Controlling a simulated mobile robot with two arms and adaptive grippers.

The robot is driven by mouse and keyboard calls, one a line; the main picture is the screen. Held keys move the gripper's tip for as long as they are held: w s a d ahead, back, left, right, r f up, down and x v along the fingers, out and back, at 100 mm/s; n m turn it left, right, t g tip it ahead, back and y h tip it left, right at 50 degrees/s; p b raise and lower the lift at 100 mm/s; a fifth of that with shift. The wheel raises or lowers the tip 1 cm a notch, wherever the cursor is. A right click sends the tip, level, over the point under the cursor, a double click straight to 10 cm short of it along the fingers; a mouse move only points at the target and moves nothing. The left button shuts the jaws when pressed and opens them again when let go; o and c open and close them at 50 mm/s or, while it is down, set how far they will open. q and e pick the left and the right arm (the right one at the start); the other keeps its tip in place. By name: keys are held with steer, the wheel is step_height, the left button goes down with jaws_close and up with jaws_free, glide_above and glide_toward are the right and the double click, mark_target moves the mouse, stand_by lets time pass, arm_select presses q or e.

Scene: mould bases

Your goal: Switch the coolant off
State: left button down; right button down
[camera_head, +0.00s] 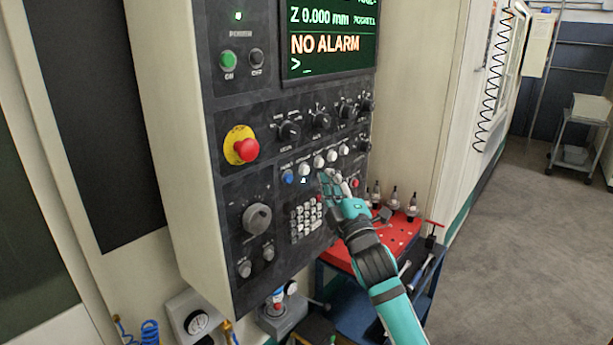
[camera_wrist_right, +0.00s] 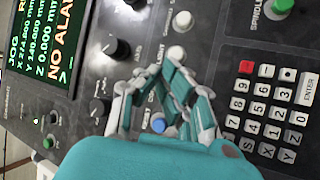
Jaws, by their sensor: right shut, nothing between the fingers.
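The machine's dark control panel (camera_head: 230,195) carries a row of push buttons. The blue button (camera_head: 288,177) is at the row's left end and also shows in the right wrist view (camera_wrist_right: 158,125). A white button (camera_head: 305,170) sits just right of it, with a small light below. In the wrist view a label starting "COO" is partly covered by my fingers, and the button by it is hidden. My right gripper (camera_head: 328,177) is shut and empty in front of the panel, just below the white buttons. Whether it touches the panel I cannot tell. My left gripper is out of view.
A red emergency stop (camera_head: 245,150) on yellow is at the left, with a keypad (camera_head: 307,218) below the button row. The screen (camera_head: 328,38) reads NO ALARM. A red-topped cart (camera_head: 400,236) with tool holders stands behind my arm. Open floor (camera_head: 530,240) lies right.

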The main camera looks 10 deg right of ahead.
steer(key=shift+w+a, duration=0.6)
steer(key=shift+w, duration=0.1)
stand_by(1.1)
steer(key=shift+w+a+b, duration=0.25)
steer(key=shift+w+b, duration=0.05)
steer(key=shift+w+a, duration=0.25)
steer(key=shift+w, duration=0.05)
stand_by(0.9)
steer(key=shift+d, duration=0.1)
steer(key=shift+s+d, duration=0.4)
steer(key=shift+s, duration=0.25)
steer(key=shift+p, duration=0.3)
